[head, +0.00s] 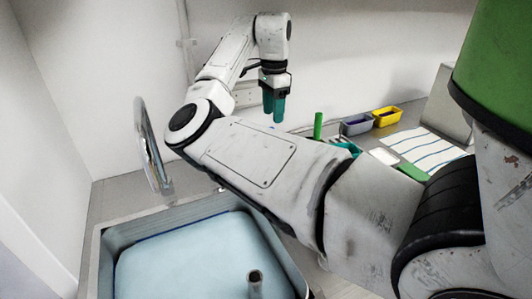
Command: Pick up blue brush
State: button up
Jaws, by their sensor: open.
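My gripper (273,110) hangs from the bent arm over the back of the counter, pointing down. Its teal fingers are open and I see nothing held between them. I cannot clearly make out the blue brush. My own arm crosses the middle of the view and hides part of the counter below and in front of the gripper. A small bit of blue shows just under the fingertips, too small to identify. A teal container (347,147) partly shows behind the arm, to the right of the gripper.
A green upright piece (318,126), a grey bin (356,127) and a yellow bin (387,118) stand right of the gripper. A striped cloth (428,150) lies farther right. Walls close the back and left.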

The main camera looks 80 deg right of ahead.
notch_tip(320, 180, down, 10)
jog(key=shift+w+r+p, duration=0.15)
jog(key=shift+r+p, duration=0.1)
jog(key=shift+p, duration=0.55)
grip_shut()
